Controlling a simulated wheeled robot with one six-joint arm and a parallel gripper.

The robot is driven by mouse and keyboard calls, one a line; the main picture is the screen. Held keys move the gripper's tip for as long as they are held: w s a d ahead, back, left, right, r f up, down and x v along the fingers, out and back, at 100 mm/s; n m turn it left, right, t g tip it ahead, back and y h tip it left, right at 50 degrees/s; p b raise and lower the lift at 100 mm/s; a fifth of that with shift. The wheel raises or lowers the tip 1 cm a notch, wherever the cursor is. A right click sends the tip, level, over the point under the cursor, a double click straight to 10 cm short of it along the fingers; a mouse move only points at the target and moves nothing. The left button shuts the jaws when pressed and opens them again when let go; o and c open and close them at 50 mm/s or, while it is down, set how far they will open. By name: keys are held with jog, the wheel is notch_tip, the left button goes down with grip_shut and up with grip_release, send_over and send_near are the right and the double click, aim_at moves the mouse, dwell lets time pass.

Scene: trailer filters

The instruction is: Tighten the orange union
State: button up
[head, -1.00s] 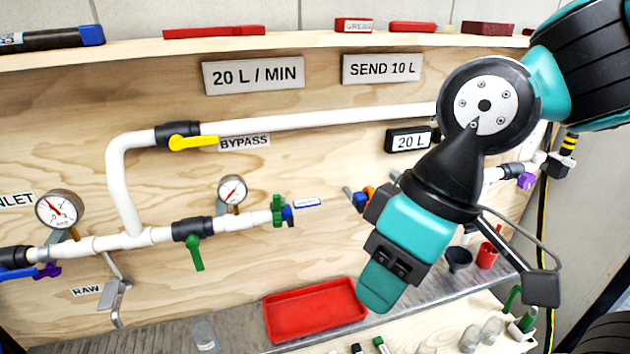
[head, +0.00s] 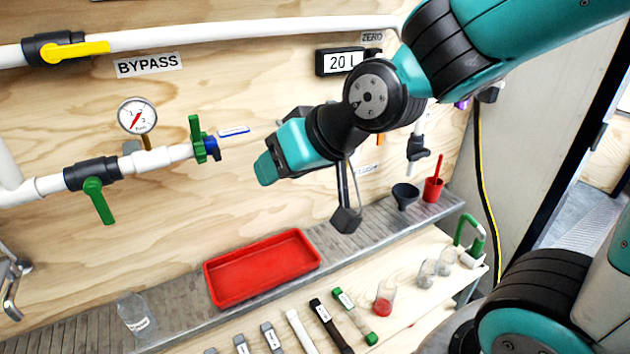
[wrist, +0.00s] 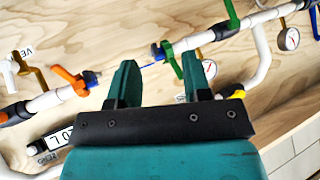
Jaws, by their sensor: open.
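The orange union (wrist: 68,79) shows in the wrist view, left of my gripper's left finger, on a white pipe end with a blue part beside it. In the head view my arm hides it. A green union (wrist: 172,58) with a blue part faces it across a gap; it also shows in the head view (head: 197,139). My gripper (wrist: 160,85) is open and empty. In the wrist view its fingers appear over the gap between the two pipe ends. In the head view my gripper (head: 267,168) points left, right of the green union. Contact with the board cannot be told.
A red tray (head: 262,268) lies on the grey shelf below. A gauge (head: 137,117) and a green valve handle (head: 99,201) sit on the pipe at left. A black funnel (head: 405,195) and a red cup (head: 433,190) stand at right.

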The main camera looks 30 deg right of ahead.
jog(key=w+d+f+m+t+h+b, duration=0.2)
jog(key=w+d+f+t+b, duration=0.4)
jog(key=b, duration=0.4)
jog(key=w+d+f+m+t+h+b, duration=0.2)
jog(key=w+d+f+t+b, duration=0.25)
jog(key=f+b, duration=0.4)
jog(key=s+d+f+n+t+b, duration=0.2)
jog(key=s+d+f+t+b, duration=0.55)
jog(key=b, duration=0.95)
jog(key=shift+t+h, duration=0.4)
jog(key=shift+t, duration=0.1)
jog(key=p+x, duration=0.3)
jog(key=x, duration=0.3)
jog(key=a+p+x, duration=0.1)
jog(key=p+x, duration=0.2)
jog(key=x, duration=0.4)
jog(key=p+x, duration=0.3)
jog(key=x, duration=0.3)
jog(key=shift+w+a+f, duration=0.1)
jog(key=shift+w+a, duration=0.25)
jog(key=shift+w, duration=0.3)
jog(key=shift+c, duration=0.3)
grip_shut()
